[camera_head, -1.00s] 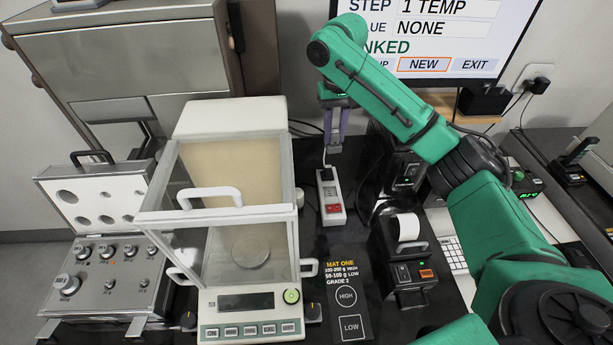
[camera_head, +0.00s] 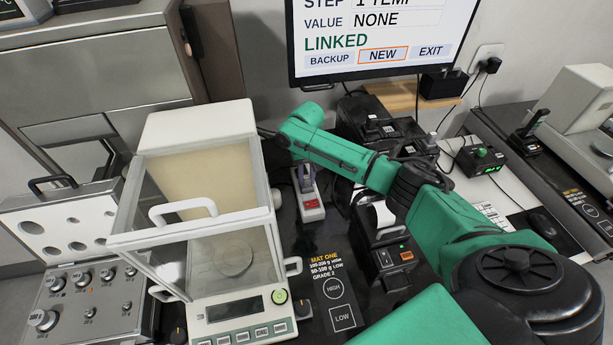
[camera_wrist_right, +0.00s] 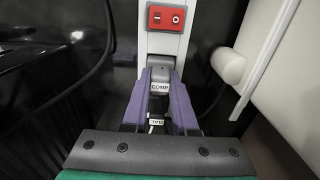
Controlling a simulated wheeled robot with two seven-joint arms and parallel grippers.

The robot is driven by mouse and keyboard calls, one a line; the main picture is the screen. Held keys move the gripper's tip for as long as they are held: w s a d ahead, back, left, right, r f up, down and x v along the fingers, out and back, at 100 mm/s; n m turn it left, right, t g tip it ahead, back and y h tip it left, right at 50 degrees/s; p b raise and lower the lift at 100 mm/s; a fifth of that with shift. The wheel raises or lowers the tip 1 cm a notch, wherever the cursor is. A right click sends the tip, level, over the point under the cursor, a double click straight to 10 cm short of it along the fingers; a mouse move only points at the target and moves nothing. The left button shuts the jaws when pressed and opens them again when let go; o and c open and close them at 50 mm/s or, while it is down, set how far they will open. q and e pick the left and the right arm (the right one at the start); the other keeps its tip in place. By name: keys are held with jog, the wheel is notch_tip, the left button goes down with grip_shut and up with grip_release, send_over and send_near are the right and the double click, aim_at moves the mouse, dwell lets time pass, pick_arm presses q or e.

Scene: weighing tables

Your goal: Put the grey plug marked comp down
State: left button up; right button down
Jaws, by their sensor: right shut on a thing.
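The grey plug marked COMP (camera_wrist_right: 160,73) is between the purple fingers of my right gripper (camera_wrist_right: 161,80), which is shut on it. It lies in line with the white power strip (camera_wrist_right: 164,43); I cannot tell whether it is seated in a socket or just above it. In the head view my right gripper (camera_head: 303,178) is at the far end of the power strip (camera_head: 312,213), and the plug is too small to make out. A second label, BAL (camera_wrist_right: 156,122), shows between the fingers, nearer the wrist. My left gripper is not in view.
The red switch (camera_wrist_right: 166,17) is on the strip. The glass-sided balance (camera_head: 215,235) stands close to the left of the strip, and a small printer (camera_head: 385,250) to the right. A black cable (camera_wrist_right: 85,80) curves at the left in the wrist view. A pale rounded part (camera_wrist_right: 228,65) is at the right.

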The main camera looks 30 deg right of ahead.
aim_at(306, 177)
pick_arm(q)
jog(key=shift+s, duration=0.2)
pick_arm(e)
jog(key=shift+w+f, duration=0.1)
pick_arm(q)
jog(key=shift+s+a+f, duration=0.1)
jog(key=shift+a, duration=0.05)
pick_arm(e)
jog(key=shift+f, duration=0.3)
jog(key=c, duration=0.7)
grip_release()
jog(key=shift+r, duration=0.1)
jog(key=shift+r, duration=0.4)
pick_arm(q)
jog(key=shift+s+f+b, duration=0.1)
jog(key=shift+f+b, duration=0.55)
jog(key=shift+b, duration=0.05)
pick_arm(e)
notch_tip(306, 177, up, 12)
jog(key=shift+f, duration=0.15)
